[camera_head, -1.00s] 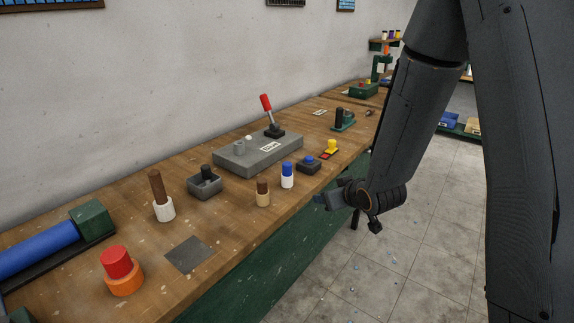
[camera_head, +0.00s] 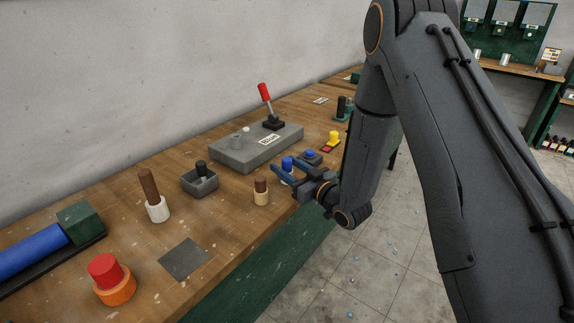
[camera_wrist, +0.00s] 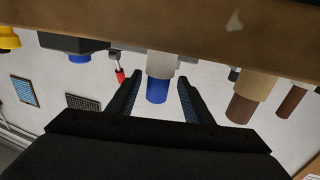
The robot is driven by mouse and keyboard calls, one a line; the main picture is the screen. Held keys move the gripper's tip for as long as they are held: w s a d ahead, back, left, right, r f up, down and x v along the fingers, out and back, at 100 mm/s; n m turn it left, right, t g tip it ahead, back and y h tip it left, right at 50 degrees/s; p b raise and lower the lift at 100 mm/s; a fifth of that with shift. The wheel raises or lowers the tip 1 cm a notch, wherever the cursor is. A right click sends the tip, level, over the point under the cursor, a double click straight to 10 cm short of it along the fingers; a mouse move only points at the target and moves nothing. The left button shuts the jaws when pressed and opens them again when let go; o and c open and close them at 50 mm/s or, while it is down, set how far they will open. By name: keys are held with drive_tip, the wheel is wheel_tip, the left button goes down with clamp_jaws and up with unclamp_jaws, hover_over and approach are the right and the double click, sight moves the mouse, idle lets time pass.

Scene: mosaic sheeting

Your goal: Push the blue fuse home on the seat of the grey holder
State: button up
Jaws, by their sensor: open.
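The blue fuse (camera_head: 287,163) stands upright in a small light grey, nearly white holder near the bench's front edge. In the wrist view, which is upside down, the blue fuse (camera_wrist: 157,91) sticks out of the grey holder (camera_wrist: 160,66). My gripper (camera_head: 285,167) is open and level at the fuse's height, its fingers reaching in from the front. In the wrist view the fuse lies between the two fingers of my gripper (camera_wrist: 159,82). I cannot tell whether either finger touches it. My near finger hides part of the holder in the head view.
A tan holder with a brown peg (camera_head: 261,190) stands close on the left. A dark box with a blue button (camera_head: 310,156) is close behind on the right. A grey lever box (camera_head: 238,150) lies behind. Free bench is at the front left, around a dark plate (camera_head: 184,260).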

drive_tip(key=p+x, duration=0.1)
drive_tip(key=x, duration=0.3)
drive_tip(key=shift+w, duration=0.1)
drive_tip(key=shift+d, duration=0.1)
drive_tip(key=shift+c, duration=0.3)
drive_tip(key=shift+r, duration=0.1)
clamp_jaws()
